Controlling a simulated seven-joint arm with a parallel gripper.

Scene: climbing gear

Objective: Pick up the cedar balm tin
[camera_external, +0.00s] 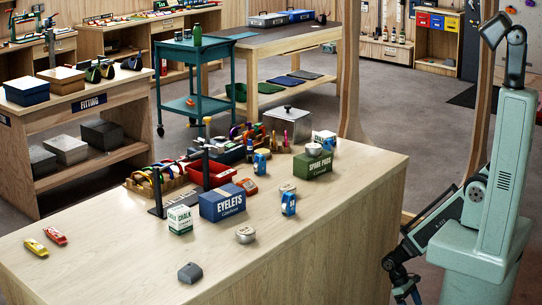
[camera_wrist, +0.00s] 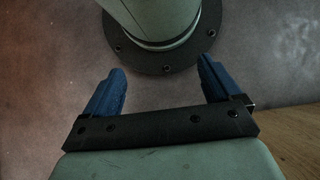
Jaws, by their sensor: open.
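Small round silver tins stand on the wooden counter (camera_external: 330,235). One tin (camera_external: 245,235) is near the counter's front middle. Another tin (camera_external: 314,149) sits on top of the green SPARE PADS box (camera_external: 312,167), and a third tin (camera_external: 287,188) is partly hidden behind a blue-and-white can. Their labels are too small to read, so I cannot tell which is the cedar balm tin. My gripper (camera_wrist: 161,68) is open and empty in the wrist view, its blue fingers apart over grey floor. My arm hangs low beside the counter's right side, away from the tins.
The blue EYELETS box (camera_external: 222,203), a white chalk box (camera_external: 180,219) and a black stand (camera_external: 158,190) occupy the counter's middle. A blue-and-white can (camera_external: 289,204) stands right of the EYELETS box. A grey block (camera_external: 190,273) lies near the front. The right counter top is clear.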

